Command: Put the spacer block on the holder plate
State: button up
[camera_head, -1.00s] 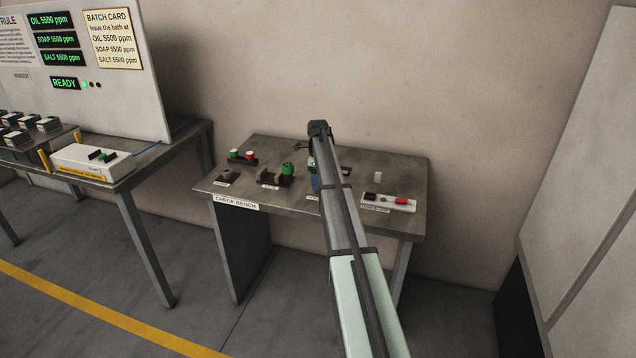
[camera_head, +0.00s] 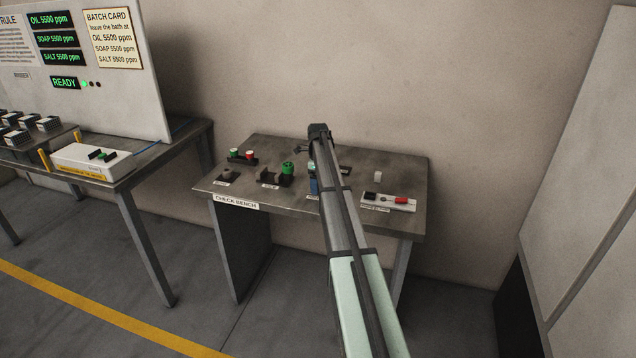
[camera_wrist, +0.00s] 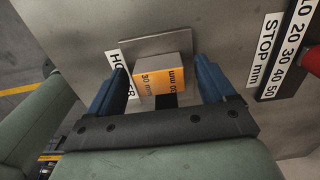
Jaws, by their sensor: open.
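The spacer block (camera_wrist: 163,77), with an orange face marked 30 mm and a grey top, is between my fingers in the wrist view. It appears to stand on the grey holder plate (camera_wrist: 136,50), by the HOLDER label; its contact with the plate is hidden. My gripper (camera_wrist: 161,64) is open, with one blue finger on each side of the block. A gap shows at the right finger; the left finger is very close, and I cannot tell if it touches. In the head view a blue finger (camera_head: 314,186) shows beside my arm, which hides the block and most of the plate.
A dark fixture (camera_head: 268,178) and a green cylinder (camera_head: 288,168) stand left of my arm.

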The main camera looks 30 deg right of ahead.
jog(key=shift+r, duration=0.15)
notch_tip(320, 180, up, 12)
dwell(0.5)
jog(key=shift+o, duration=0.3)
jog(key=shift+o, duration=0.7)
jog(key=shift+s+d, duration=0.1)
jog(key=shift+d, duration=0.1)
jog(key=shift+o, duration=0.6)
jog(key=s+d+r, duration=0.2)
jog(key=s+d, duration=0.1)
jog(key=d, duration=0.2)
jog(key=s+d+r+m, duration=0.1)
jog(key=s+d+r, duration=0.1)
jog(key=d, duration=0.4)
jog(key=shift+s+d+r+m+t, duration=0.15)
jog(key=shift+s+d+m+t, duration=0.15)
jog(key=shift+s, duration=0.6)
jog(key=s+a+r+n+t+y, duration=0.1)
jog(key=s+a+r+t+y, duration=0.1)
jog(key=a+r+t+y, duration=0.15)
jog(key=x, duration=0.9)
jog(key=shift+s+d+f+n+g, duration=0.2)
jog(key=shift+s+d+n+g, duration=0.05)
jog(key=shift+n+g, duration=0.1)
